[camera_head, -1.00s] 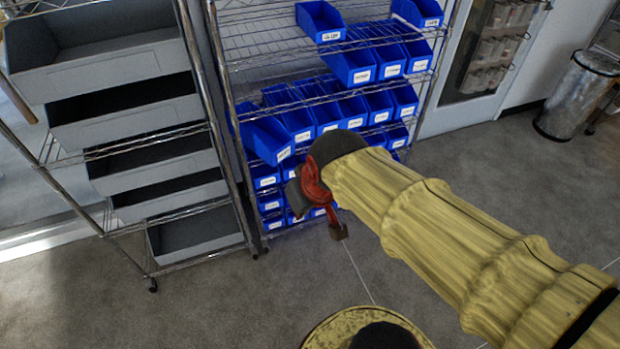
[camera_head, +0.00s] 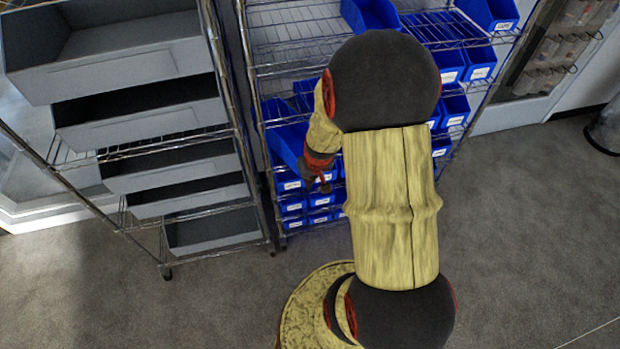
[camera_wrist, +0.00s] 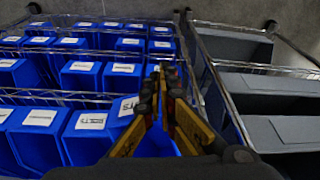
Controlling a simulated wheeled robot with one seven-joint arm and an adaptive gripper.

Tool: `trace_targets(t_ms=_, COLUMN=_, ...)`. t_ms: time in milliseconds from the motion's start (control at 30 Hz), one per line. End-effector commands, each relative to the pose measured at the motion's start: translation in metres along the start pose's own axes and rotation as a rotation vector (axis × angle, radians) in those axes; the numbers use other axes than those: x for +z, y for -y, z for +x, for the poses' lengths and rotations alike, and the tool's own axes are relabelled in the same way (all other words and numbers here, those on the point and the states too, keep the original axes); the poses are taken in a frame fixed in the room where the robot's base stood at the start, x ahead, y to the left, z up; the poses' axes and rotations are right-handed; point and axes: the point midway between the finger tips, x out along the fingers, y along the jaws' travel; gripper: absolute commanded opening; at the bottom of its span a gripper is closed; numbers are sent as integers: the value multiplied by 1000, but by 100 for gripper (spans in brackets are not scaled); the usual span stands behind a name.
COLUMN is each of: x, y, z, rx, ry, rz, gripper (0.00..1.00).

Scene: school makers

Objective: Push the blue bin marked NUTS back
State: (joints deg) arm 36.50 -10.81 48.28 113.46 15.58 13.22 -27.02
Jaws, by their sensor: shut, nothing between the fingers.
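Blue bins with white labels stand in rows on a wire rack. One blue bin (camera_head: 287,142) at the left end of a middle shelf juts out past its neighbours. It seems to be the blue bin (camera_wrist: 160,138) beside and behind my fingers in the wrist view. Its label is partly in view there but too blurred to read surely, so I cannot confirm it says NUTS. My gripper (camera_head: 322,184) is shut and empty, close in front of this bin; it also shows in the wrist view (camera_wrist: 163,72). I cannot tell whether the fingers touch the bin. My arm hides several bins.
A second wire rack with grey bins (camera_head: 140,110) stands to the left, its post close to the blue bins. A metal bin (camera_head: 606,130) stands at the far right edge. The grey floor (camera_head: 520,230) at the right is open.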

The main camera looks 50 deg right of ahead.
Motion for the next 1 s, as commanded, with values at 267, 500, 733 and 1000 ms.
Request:
trace_targets(t_ms=267, x=-3, y=0, z=54, rx=0, ry=-1, rz=-3, gripper=0)
trace_targets(t_ms=500, x=-31, y=1, z=58, rx=-1, ry=-1, rz=-2, gripper=0)
trace_targets(t_ms=733, x=-38, y=1, z=60, rx=-1, ry=1, rz=-1, gripper=0)
trace_targets(t_ms=1000, x=-39, y=1, z=59, rx=0, ry=0, rz=-1, gripper=0)
